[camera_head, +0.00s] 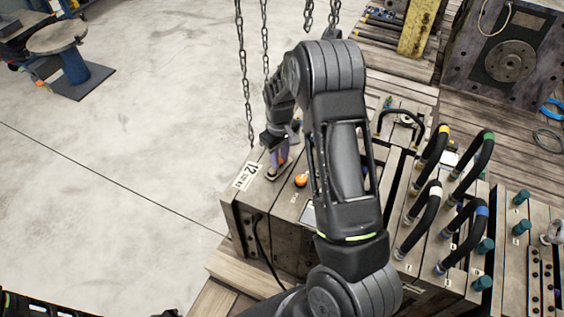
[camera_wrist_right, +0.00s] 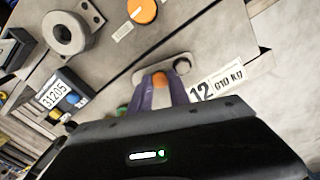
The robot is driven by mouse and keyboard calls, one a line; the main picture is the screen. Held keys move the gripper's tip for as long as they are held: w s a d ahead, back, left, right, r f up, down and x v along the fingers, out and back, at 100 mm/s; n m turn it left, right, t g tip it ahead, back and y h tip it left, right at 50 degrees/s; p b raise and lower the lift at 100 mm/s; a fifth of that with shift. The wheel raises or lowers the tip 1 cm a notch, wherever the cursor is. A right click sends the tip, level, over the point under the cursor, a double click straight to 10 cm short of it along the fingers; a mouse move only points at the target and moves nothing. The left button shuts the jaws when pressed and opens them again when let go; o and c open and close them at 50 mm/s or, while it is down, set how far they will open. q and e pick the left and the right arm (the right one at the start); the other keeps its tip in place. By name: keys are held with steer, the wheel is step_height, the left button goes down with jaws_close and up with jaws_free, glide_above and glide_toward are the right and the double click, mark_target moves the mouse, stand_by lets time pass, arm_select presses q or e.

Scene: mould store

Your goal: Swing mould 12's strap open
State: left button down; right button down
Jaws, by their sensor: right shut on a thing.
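Mould 12 is the grey steel block (camera_head: 240,212) with the white "12" label (camera_head: 246,176) on its top left corner. That label also shows in the wrist view (camera_wrist_right: 216,84). The strap (camera_wrist_right: 145,75) is a short pale metal bar with rounded ends, lying flat by the seam in the mould's top, with an orange piece near one end. My right gripper (camera_head: 278,160) points down at the strap. In the wrist view its purple fingers (camera_wrist_right: 160,92) are shut on the strap's orange part. The fingers hide some of the strap.
An orange knob (camera_head: 300,180) and a grey lifting ring (camera_wrist_right: 67,34) sit on the mould's top. Chains (camera_head: 242,75) hang behind my right arm. Looped black hoses (camera_head: 430,160) stand on the blocks to the right.

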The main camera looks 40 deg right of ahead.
steer(key=shift+w+a+n+b, duration=0.1)
steer(key=shift+w+n+b, duration=0.15)
steer(key=shift+n, duration=0.5)
steer(key=shift+w+n+b, duration=0.2)
steer(key=shift+n+b, duration=0.05)
steer(key=shift+n, duration=0.5)
steer(key=c, duration=1.2)
jaws_free()
steer(key=shift+c, duration=0.2)
steer(key=shift+r, duration=0.15)
step_height(320, 180, up, 8)
steer(key=shift+f, duration=0.2)
